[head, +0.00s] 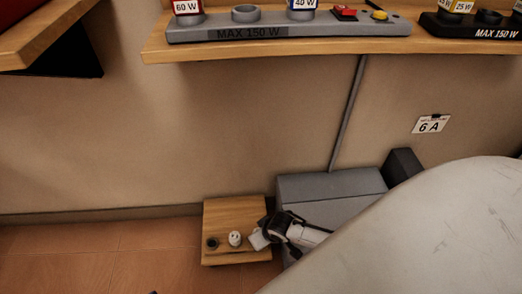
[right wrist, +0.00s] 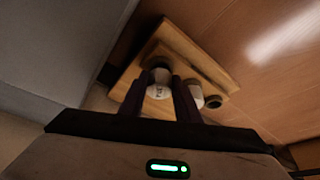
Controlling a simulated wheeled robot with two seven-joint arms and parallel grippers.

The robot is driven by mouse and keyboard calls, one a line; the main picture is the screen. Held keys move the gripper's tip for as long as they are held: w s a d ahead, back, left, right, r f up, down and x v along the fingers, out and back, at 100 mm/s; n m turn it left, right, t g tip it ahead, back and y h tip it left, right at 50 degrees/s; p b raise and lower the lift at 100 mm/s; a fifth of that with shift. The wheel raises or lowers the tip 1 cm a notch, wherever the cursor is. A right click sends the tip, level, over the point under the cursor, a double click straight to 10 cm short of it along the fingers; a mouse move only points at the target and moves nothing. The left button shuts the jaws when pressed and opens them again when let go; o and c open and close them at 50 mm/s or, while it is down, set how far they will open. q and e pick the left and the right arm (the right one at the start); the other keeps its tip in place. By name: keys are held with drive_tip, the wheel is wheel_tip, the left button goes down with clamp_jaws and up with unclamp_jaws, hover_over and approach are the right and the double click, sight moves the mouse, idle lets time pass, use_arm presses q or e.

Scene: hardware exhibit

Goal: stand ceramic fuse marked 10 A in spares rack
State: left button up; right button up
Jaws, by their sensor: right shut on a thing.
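The spares rack is a small wooden block (head: 222,255) low by the wall, also in the right wrist view (right wrist: 178,38). One white ceramic fuse (head: 234,238) stands in it beside an empty dark socket (head: 212,243). The right wrist view also shows this fuse (right wrist: 196,95) and the socket (right wrist: 213,102). My right gripper (head: 260,238) is at the rack's right side. In the right wrist view it (right wrist: 160,100) is shut on a white fuse (right wrist: 158,90) with small dark marking I cannot read. Whether that fuse's lower end is seated is hidden. My left gripper is not in view.
A grey box (head: 330,188) stands right of the rack against the wall. A shelf (head: 270,50) above carries a grey strip (head: 330,30) marked MAX 150 W. A 6 A card (head: 431,125) hangs on the wall. Floor (head: 100,250) left of the rack is clear.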

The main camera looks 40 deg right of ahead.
drive_tip(key=shift+f, duration=0.6)
idle(1.2)
drive_tip(key=o, duration=1.6)
